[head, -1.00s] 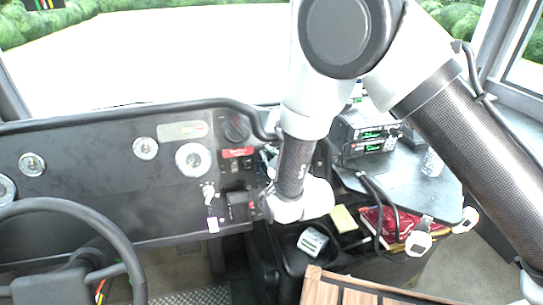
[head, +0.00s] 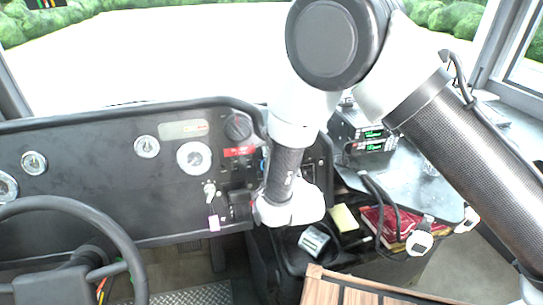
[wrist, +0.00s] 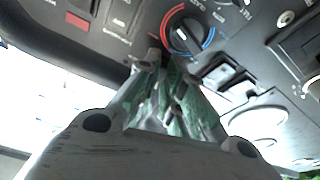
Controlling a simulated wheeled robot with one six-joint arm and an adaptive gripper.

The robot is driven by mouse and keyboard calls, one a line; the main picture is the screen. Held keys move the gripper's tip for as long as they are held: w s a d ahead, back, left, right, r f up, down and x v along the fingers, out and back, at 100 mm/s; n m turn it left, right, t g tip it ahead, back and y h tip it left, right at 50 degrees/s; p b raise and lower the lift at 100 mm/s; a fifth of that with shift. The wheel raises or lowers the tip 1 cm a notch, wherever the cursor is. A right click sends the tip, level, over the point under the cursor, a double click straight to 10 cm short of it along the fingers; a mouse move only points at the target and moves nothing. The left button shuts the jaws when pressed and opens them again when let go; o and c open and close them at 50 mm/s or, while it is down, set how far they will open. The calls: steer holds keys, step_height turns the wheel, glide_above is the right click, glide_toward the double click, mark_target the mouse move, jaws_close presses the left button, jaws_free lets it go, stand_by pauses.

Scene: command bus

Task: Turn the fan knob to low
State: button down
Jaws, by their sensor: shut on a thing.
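In the wrist view a round black dial (wrist: 187,35) with a red and blue ring and a light pointer sits on the dark panel, just beyond my fingertips. Part of another dial (wrist: 243,3) shows at the top right edge. My gripper (wrist: 166,62) reaches up to the panel, its fingers closed in on a control that they hide. I cannot tell for sure that this is the fan knob. In the head view my wrist and forearm cover the gripper and the panel area in front of it.
The dashboard (head: 110,185) with round gauges runs left of my arm. The steering wheel (head: 120,235) is at the lower left. A radio stack (head: 372,140), cables and a red book (head: 378,222) lie right of my arm. Switches (wrist: 228,72) sit close right of my fingers.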

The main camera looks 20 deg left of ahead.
steer(key=shift+f, duration=0.1)
steer(key=c, duration=1.8)
jaws_free()
steer(key=v, duration=1.2)
